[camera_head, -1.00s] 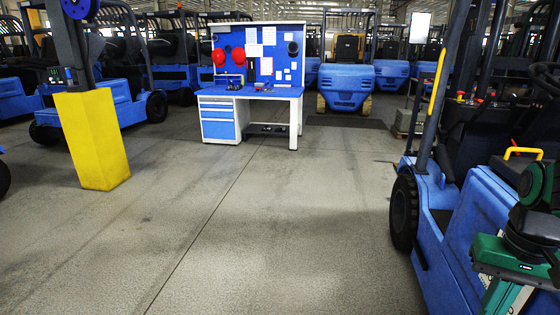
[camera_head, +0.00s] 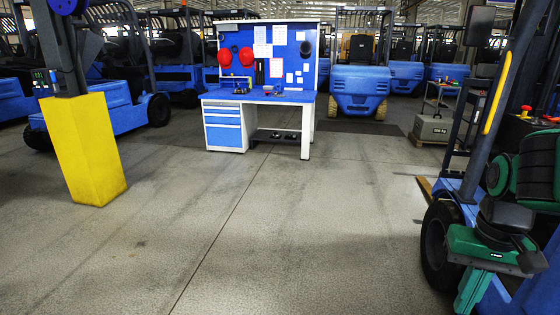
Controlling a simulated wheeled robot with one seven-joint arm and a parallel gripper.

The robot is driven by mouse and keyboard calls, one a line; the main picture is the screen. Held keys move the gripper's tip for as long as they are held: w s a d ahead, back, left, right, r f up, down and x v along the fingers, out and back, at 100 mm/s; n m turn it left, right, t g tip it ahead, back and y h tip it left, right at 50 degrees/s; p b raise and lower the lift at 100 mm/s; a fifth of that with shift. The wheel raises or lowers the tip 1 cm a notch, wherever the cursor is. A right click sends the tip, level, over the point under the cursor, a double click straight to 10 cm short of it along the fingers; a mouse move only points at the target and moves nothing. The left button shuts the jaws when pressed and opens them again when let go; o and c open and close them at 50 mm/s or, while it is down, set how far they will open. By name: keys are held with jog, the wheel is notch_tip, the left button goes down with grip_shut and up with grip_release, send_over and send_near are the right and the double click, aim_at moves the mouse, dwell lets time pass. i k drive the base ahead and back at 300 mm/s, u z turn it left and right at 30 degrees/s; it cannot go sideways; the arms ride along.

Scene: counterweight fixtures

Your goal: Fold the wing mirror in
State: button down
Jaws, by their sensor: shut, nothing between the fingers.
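The wing mirror (camera_head: 479,25) appears as a dark rectangular panel beside the upright post of the nearest blue forklift (camera_head: 470,188), at the upper right. Its face looks dark and its bracket is hard to make out. My gripper (camera_head: 472,292), green and black, is at the lower right, pointing down in front of the forklift's front wheel and side. It is shut and empty, well below the mirror and apart from it. The lower ends of its fingers are close to the picture's bottom edge.
A blue workbench (camera_head: 262,97) with a pegboard stands ahead. A yellow-based post (camera_head: 84,150) stands at the left. A grey weight block (camera_head: 432,128) sits on a pallet behind the forklift. Several forklifts line the back. The middle floor is clear.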

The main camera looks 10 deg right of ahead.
aim_at(480, 26)
jog(key=z, duration=0.1)
jog(key=i, duration=1.2)
jog(key=z, duration=0.45)
jog(key=i, duration=1.15)
jog(key=z, duration=0.55)
jog(key=i, duration=0.6)
jog(key=z, duration=0.25)
